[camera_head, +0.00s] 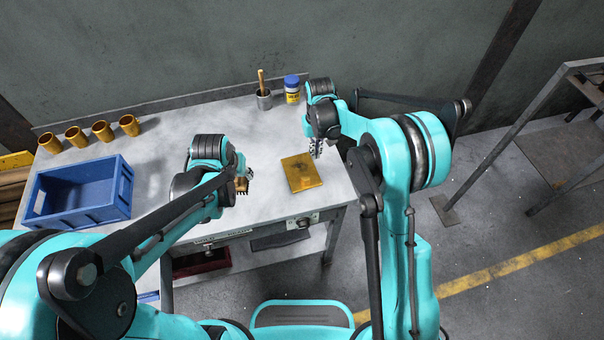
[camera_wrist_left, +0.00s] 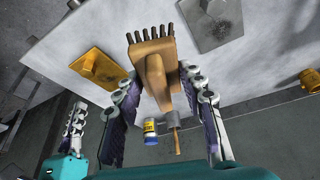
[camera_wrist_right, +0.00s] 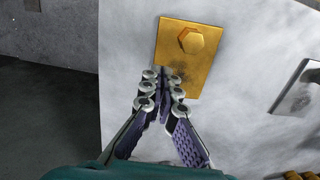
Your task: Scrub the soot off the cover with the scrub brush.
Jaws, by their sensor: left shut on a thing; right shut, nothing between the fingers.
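My left gripper (camera_head: 243,180) is shut on the scrub brush (camera_head: 241,187), a wooden brush with dark bristles. In the left wrist view the brush (camera_wrist_left: 152,62) points away from me, its handle between the fingers. A yellow cover (camera_head: 303,172) with a raised knob lies flat on the table, right of the brush. In the right wrist view a dark soot smudge shows on the cover (camera_wrist_right: 208,70), partly behind the fingertips. My right gripper (camera_head: 317,150) is shut and empty, beside the cover's far right edge in the head view; I cannot tell whether it touches.
A grey plate (camera_wrist_left: 208,22) with a dark smudge also lies on the table (camera_head: 190,120). A blue crate (camera_head: 80,195) and several orange cups (camera_head: 103,131) stand at left. A pot (camera_head: 264,100) with a wooden-handled tool and a blue-capped bottle (camera_head: 292,90) stand at the back.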

